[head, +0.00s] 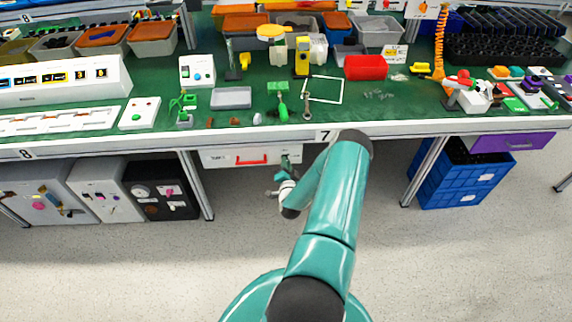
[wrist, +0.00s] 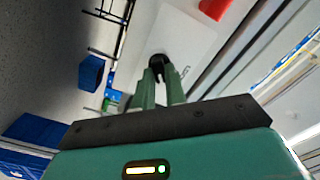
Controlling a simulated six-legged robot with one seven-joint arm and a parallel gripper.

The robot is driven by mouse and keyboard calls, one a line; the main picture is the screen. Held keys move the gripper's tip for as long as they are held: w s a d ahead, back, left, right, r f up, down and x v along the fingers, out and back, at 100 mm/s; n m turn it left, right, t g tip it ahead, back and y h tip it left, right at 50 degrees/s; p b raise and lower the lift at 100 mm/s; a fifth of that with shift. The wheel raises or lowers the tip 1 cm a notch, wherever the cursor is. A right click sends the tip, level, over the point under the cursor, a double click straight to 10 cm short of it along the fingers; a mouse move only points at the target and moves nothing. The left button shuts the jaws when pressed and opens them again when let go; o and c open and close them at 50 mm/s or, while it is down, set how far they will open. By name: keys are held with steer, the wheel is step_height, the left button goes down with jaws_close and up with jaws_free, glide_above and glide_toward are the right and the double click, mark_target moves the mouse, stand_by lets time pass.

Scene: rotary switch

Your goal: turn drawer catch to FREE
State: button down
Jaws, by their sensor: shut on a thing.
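A white drawer front (head: 222,156) hangs under the workbench, with a red bar handle (head: 252,161) across its middle. The drawer front (wrist: 190,40) also shows in the wrist view, with the red handle (wrist: 214,9) at the top. The drawer catch is a small dark knob (wrist: 157,60) on the drawer face. My gripper (head: 286,163) is at the right end of the drawer front. In the wrist view its two green fingers (wrist: 161,82) are shut on the knob. The fingers partly hide the knob, and its pointer and any FREE mark cannot be read.
The green-topped workbench (head: 345,112) above carries many tools and bins. A table leg (head: 425,170) and blue crates (head: 460,175) stand to the right. Grey and black cabinets (head: 100,190) stand to the left. The floor (head: 170,270) in front is clear.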

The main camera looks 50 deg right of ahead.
steer(key=shift+f+m, duration=0.1)
steer(key=shift+m, duration=3.7)
steer(key=c, duration=1.4)
jaws_free()
steer(key=shift+c, duration=0.2)
steer(key=v, duration=1.4)
